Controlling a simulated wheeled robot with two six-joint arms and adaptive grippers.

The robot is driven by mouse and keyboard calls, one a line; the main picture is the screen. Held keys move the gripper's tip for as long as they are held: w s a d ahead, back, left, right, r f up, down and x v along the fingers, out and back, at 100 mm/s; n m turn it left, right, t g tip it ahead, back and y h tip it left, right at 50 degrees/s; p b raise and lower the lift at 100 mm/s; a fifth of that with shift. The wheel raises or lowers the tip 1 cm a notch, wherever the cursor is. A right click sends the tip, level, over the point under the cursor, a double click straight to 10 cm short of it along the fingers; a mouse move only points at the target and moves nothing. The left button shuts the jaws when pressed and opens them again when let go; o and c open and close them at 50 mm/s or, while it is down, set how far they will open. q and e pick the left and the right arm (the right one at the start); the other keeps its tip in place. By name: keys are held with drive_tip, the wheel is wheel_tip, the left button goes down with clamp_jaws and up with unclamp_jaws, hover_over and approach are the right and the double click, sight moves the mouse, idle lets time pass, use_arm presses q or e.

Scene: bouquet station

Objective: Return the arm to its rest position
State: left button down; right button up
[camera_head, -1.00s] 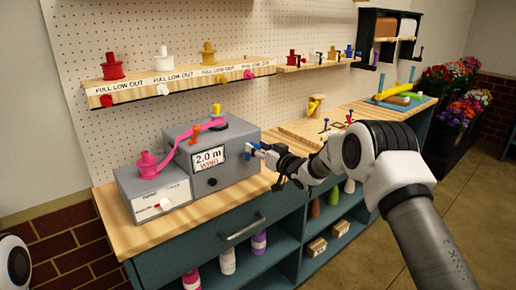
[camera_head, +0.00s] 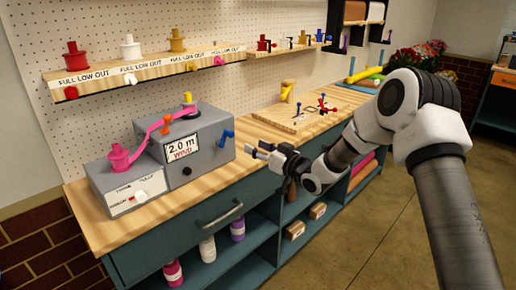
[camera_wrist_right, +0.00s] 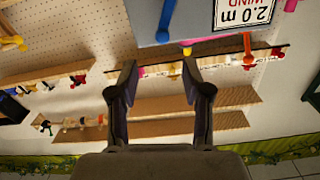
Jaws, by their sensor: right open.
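My right arm reaches in from the right in the head view. Its gripper (camera_head: 262,151) is open and empty, in front of the bench's front edge and to the right of the grey winding machine (camera_head: 210,145). A gap separates the gripper from the blue crank (camera_head: 227,136) on the machine's side. In the right wrist view the two fingers (camera_wrist_right: 160,78) are apart with nothing between them. The machine's label (camera_head: 181,148) reads "2.0 m WIND". A pink ribbon (camera_head: 154,132) runs from a pink spool (camera_head: 120,158) to the machine's top. My left gripper is out of view.
The wooden bench top (camera_head: 247,165) is clear beside the machine. A board with small pegs (camera_head: 298,116) stands farther back. A spool shelf (camera_head: 150,73) hangs on the pegboard. Teal cabinets with a drawer handle (camera_head: 219,215) and open shelves lie below.

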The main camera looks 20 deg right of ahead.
drive_tip(key=s+a+f+m+g+h, duration=0.1)
drive_tip(key=s+a+f+g, duration=0.2)
drive_tip(key=s+f, duration=0.5)
drive_tip(key=s+a+f+g, duration=0.2)
drive_tip(key=s+a+f, duration=0.15)
drive_tip(key=f, duration=0.85)
drive_tip(key=s+a+f+m+g+h, duration=0.1)
drive_tip(key=s+a+f+g, duration=0.2)
drive_tip(key=s+f, duration=0.5)
drive_tip(key=s+d+f+g+h, duration=0.1)
drive_tip(key=s+f+g, duration=0.2)
drive_tip(key=s, duration=0.6)
drive_tip(key=s+d+f+g+h, duration=0.1)
drive_tip(key=s+f+g, duration=0.2)
drive_tip(key=s, duration=0.6)
drive_tip(key=s+d+f+g+h, duration=0.1)
drive_tip(key=s+f+g+h, duration=0.1)
drive_tip(key=s, duration=0.7)
drive_tip(key=shift+f+m+g, duration=0.4)
drive_tip(key=shift+f+g, duration=0.1)
drive_tip(key=shift+f, duration=0.15)
